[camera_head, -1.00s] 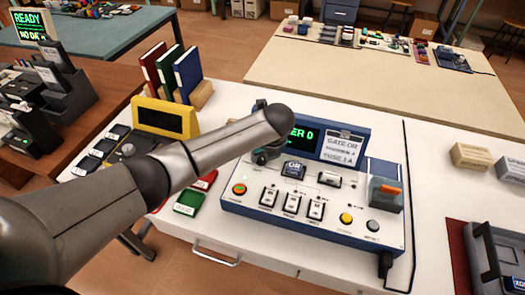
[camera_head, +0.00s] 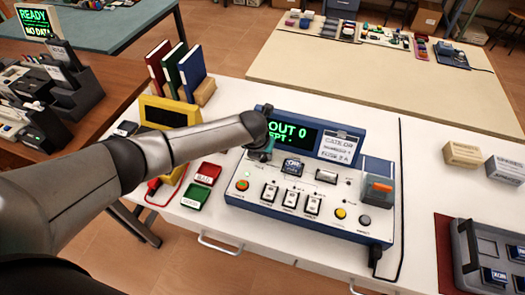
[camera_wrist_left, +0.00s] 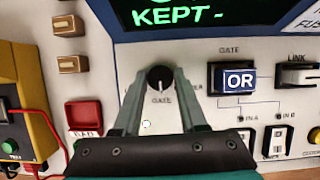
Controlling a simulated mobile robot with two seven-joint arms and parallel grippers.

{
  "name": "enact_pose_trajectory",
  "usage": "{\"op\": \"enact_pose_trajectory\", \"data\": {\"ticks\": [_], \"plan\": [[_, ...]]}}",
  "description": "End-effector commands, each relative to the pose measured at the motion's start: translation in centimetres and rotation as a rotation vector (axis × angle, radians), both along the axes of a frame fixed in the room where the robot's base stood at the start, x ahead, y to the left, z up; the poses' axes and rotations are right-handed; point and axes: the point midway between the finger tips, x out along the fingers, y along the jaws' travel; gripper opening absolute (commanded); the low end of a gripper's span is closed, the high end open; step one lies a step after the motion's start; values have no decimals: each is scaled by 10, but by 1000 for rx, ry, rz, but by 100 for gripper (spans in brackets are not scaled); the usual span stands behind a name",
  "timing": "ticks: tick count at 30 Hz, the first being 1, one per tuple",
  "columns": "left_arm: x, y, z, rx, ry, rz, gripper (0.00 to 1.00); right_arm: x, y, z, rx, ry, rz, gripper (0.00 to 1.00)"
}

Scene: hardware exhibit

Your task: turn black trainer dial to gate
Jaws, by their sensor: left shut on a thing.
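The blue-and-white trainer (camera_head: 300,228) stands on the white table, with its green-lit screen (camera_head: 300,135) reading "OUT 0" and a partly covered second line. In the left wrist view the screen (camera_wrist_left: 180,16) shows "KEPT -". The black dial (camera_wrist_left: 160,76) sits below that screen, with a light mark on its lower side and the word "GATE" printed under it. My left gripper (camera_head: 262,154) reaches down to the dial. Its fingers (camera_wrist_left: 150,92) are shut on the dial from both sides in the left wrist view. My right gripper is not in view.
An "OR" block (camera_wrist_left: 238,78) sits right of the dial. Red (camera_head: 208,173) and green (camera_head: 195,196) labelled blocks and a yellow meter (camera_head: 170,112) are left of the trainer. A grey tray (camera_head: 490,255) is at right. Three books (camera_head: 178,72) stand behind.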

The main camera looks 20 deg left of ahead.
Motion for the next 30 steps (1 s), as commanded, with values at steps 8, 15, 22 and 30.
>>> {"op": "enact_pose_trajectory", "data": {"ticks": [8,15,22,30], "plan": [[1,1,0,1,-1,-29,0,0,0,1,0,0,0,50],[1,1,0,1,-1,-28,0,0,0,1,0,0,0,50],[0,1,0,0,-1,-27,63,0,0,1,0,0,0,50],[0,0,0,0,0,-27,71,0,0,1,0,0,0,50]]}}
